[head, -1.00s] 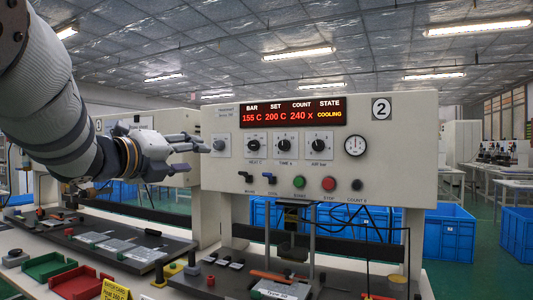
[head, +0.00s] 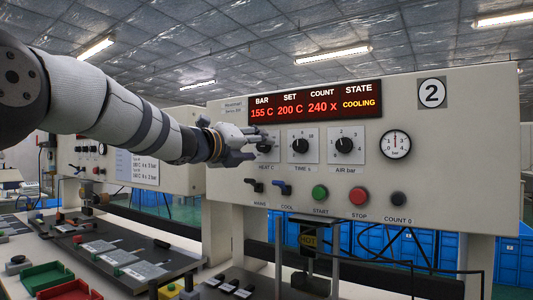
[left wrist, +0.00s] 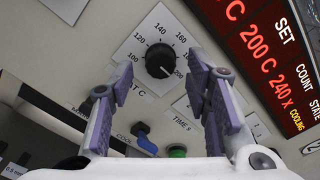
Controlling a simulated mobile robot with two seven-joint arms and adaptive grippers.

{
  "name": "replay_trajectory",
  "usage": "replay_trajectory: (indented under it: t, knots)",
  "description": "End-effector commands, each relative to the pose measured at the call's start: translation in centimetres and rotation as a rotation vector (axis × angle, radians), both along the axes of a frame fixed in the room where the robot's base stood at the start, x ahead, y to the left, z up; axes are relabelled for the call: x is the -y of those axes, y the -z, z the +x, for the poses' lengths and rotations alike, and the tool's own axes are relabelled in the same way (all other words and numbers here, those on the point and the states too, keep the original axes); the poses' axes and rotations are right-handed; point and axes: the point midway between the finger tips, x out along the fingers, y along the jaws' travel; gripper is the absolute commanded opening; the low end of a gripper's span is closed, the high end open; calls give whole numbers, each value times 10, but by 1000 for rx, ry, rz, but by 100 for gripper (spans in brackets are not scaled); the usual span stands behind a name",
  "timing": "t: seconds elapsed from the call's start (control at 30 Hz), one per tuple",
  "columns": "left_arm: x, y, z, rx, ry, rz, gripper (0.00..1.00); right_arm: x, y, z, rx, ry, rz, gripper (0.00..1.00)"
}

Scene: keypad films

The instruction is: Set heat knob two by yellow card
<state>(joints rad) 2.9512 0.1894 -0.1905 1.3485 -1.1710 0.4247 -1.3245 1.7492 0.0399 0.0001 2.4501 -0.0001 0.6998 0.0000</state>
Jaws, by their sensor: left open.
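The heat knob (head: 266,147) is a black dial on the panel of station 2, partly hidden by my left gripper (head: 254,144) in the head view. In the left wrist view the heat knob (left wrist: 160,60) shows whole on its white scale plate, its pale mark toward the 200 end. My left gripper (left wrist: 160,63) is open, its two fingers either side of the knob in the picture; I cannot tell whether they touch it. The red display (head: 315,107) reads BAR 155 C, SET 200 C, COUNT 240 x, COOLING. The yellow card is not in view now.
Right of the heat knob are the time knob (head: 299,145), the air knob (head: 345,145) and a gauge (head: 395,144). Below are levers, a green start button (head: 320,193) and a red stop button (head: 358,196). A green tray (head: 47,277) lies at lower left.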

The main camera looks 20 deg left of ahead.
Motion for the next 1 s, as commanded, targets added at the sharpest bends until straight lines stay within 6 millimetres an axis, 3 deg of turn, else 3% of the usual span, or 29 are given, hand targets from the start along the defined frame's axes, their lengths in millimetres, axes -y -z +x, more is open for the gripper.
replay_trajectory:
  t: [0.03,0.37,0.57,0.6,1.0]
  knots:
    - [1,11,10,-11,1,0,44,0,7,-7,-26,0,0,40]
    - [2,-3,12,4,-1,-2,44,0,8,-8,-28,0,0,40]
    - [2,-2,12,3,-1,-1,3,0,8,-8,-28,0,0,40]
    - [2,-2,12,3,-1,-1,0,0,8,-8,-28,0,0,40]
    - [2,-6,10,-1,-1,-64,0,0,0,1,2,0,0,40]
